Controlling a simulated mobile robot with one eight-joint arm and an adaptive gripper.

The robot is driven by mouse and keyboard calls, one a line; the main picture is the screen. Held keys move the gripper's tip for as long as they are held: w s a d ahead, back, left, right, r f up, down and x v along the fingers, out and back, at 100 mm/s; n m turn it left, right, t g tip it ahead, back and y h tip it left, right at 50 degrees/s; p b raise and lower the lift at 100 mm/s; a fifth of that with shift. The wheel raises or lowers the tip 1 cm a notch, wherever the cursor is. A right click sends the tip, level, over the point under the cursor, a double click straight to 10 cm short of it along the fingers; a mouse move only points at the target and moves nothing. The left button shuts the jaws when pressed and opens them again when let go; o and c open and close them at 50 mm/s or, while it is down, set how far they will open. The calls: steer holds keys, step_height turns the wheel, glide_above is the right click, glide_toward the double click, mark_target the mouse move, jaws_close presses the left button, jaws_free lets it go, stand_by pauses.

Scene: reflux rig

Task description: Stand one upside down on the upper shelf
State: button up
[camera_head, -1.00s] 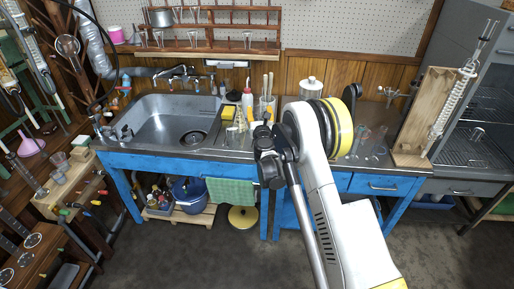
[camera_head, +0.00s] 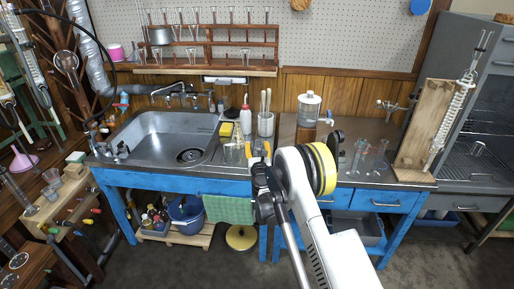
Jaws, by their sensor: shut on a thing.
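Clear glassware (camera_head: 232,152) stands on the counter just left of the gripper. The wooden wall rack (camera_head: 240,66) is up behind the sink. Its upper shelf (camera_head: 238,24) carries a row of several clear glass pieces, and a few more stand lower down. My gripper is well below and in front of the rack.
The metal sink (camera_head: 165,135) and its tap lie to the left. A white bottle (camera_head: 245,117), a holder with rods (camera_head: 265,122) and a lidded jar (camera_head: 308,107) stand behind my gripper. More glassware (camera_head: 372,157) and a wooden board with a coil (camera_head: 425,130) stand right.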

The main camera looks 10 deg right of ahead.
steer(key=shift+f, duration=0.15)
steer(key=o, duration=1.4)
